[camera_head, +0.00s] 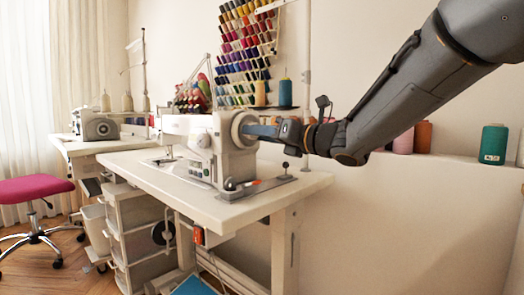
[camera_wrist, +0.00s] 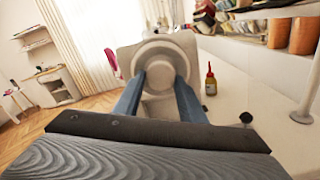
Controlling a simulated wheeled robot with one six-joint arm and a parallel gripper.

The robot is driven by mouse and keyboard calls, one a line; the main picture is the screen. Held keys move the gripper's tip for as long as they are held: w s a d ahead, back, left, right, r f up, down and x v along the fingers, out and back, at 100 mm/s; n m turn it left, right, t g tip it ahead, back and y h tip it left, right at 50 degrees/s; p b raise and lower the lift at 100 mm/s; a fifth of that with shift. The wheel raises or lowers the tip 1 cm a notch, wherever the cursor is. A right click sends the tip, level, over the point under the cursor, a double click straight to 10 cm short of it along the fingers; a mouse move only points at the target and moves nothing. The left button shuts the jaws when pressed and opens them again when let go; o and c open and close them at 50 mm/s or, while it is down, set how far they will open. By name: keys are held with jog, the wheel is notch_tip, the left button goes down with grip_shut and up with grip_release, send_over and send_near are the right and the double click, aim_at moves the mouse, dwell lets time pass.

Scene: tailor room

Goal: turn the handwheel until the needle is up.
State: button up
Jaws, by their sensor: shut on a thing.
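The white sewing machine (camera_head: 202,140) stands on the white table. Its round pale handwheel (camera_head: 240,128) is on the end facing my arm, and it also fills the middle of the wrist view (camera_wrist: 160,54). My gripper (camera_head: 254,131) reaches in from the right. Its two blue fingers (camera_wrist: 158,90) lie one on each side of the wheel's hub, and the gripper is shut on the handwheel. The needle area (camera_head: 168,153) is at the machine's far left end, too small to tell the needle's height. In the wrist view the needle is hidden behind the machine.
The white table (camera_head: 300,186) has bare room at its right end. A small bottle with a red tip (camera_wrist: 210,80) stands right of the wheel. Thread spools (camera_head: 494,144) line the ledge behind. A pink stool (camera_head: 34,190) is at the left.

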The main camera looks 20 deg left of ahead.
jog(key=shift+s+a+f+n+b, duration=0.1)
jog(key=shift+f+n+b, duration=0.2)
jog(key=shift+n+b, duration=0.75)
jog(key=shift+b, duration=0.4)
jog(key=o, duration=1.1)
jog(key=shift+r, duration=0.1)
jog(key=shift+c, duration=0.2)
jog(key=shift+r, duration=0.1)
jog(key=p+v, duration=0.2)
jog(key=v, duration=0.6)
